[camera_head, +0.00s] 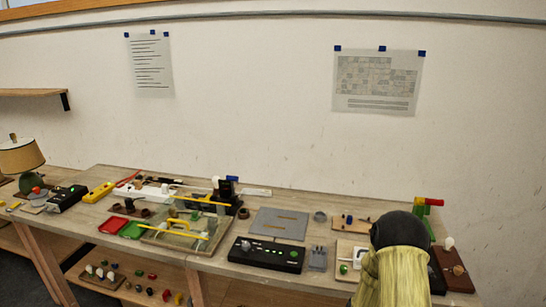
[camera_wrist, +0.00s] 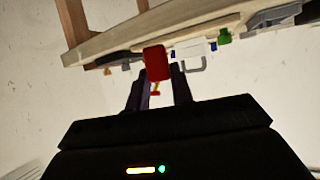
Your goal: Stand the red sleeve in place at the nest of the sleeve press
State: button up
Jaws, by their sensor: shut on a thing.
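My gripper (camera_wrist: 158,74) is shut on the red sleeve (camera_wrist: 156,63), which sits between the fingertips in the wrist view. The sleeve shows as a short red block with its far end free. It appears held clear of the table, whose edge is beyond it in that view. In the head view my arm hides the gripper at the right end of the table. A green upright piece with a red part (camera_head: 429,202) shows just behind my arm there; I cannot tell whether it belongs to the sleeve press. The nest cannot be made out.
The long wooden table (camera_head: 215,262) is crowded. A black box with a green light (camera_head: 266,254), a grey plate (camera_head: 279,224) and a dark brown board (camera_head: 452,270) lie near my arm. The air above the table is mostly clear.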

jog(key=a+f+n+t+y, duration=0.1)
jog(key=a+n+y, duration=0.2)
jog(key=a, duration=0.4)
jog(key=s+a+f+n+t+y, duration=0.1)
jog(key=a+f+n+y, duration=0.1)
jog(key=a, duration=0.5)
jog(key=shift+s+f+n+y, duration=0.3)
jog(key=shift+n+y, duration=0.5)
jog(key=shift+y, duration=0.2)
jog(key=shift+f, duration=0.1)
jog(key=s+f, duration=0.4)
jog(key=f, duration=0.1)
jog(key=shift+s+f, duration=0.15)
jog(key=shift+s, duration=0.1)
